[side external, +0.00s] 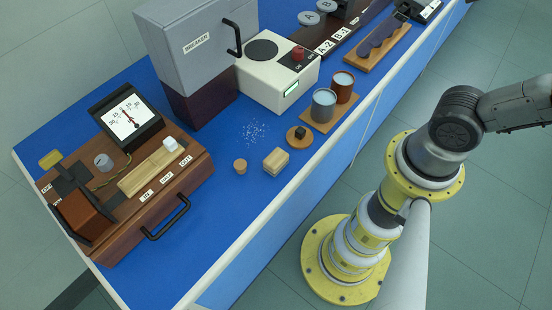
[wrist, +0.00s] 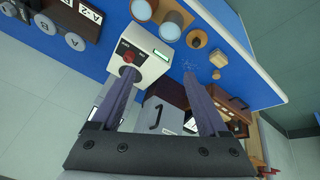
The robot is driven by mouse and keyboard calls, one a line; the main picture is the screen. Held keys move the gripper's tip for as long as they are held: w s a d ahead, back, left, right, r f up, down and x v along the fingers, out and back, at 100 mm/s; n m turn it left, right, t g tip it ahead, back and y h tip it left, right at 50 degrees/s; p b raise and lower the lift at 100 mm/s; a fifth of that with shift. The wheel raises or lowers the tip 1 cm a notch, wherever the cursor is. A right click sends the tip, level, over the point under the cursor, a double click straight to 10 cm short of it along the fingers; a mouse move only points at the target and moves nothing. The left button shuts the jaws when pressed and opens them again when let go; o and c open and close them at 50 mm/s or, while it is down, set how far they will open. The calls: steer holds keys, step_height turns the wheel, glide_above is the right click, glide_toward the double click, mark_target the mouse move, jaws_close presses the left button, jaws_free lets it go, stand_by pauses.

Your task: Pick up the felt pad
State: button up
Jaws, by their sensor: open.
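No thing is plainly marked as the felt pad. A small pale layered block (side external: 276,160) lies on the blue bench top near its front edge and may be it; I cannot tell for sure. It also shows in the wrist view (wrist: 218,58), beyond and to the right of my fingertips. A round wooden disc with a dark knob (side external: 299,137) and a small cork-like cylinder (side external: 240,166) lie close by. My gripper (wrist: 160,72) is open and empty, well apart from these things. It is outside the side view.
Two cups (side external: 324,105) stand on a wooden board beside the disc. A white instrument with a red knob (side external: 278,75) and a grey box (side external: 200,45) stand behind. A wooden instrument case with a handle (side external: 130,190) is at left. White specks (side external: 253,132) lie on the bench.

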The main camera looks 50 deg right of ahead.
steer(key=w+a+f+n+g, duration=0.3)
steer(key=w+a+n, duration=0.3)
steer(key=a+n, duration=0.15)
steer(key=n+g, duration=0.2)
steer(key=n, duration=0.2)
glide_toward(276, 158)
step_height(276, 158, down, 10)
steer(key=shift+a+f, duration=0.1)
jaws_close()
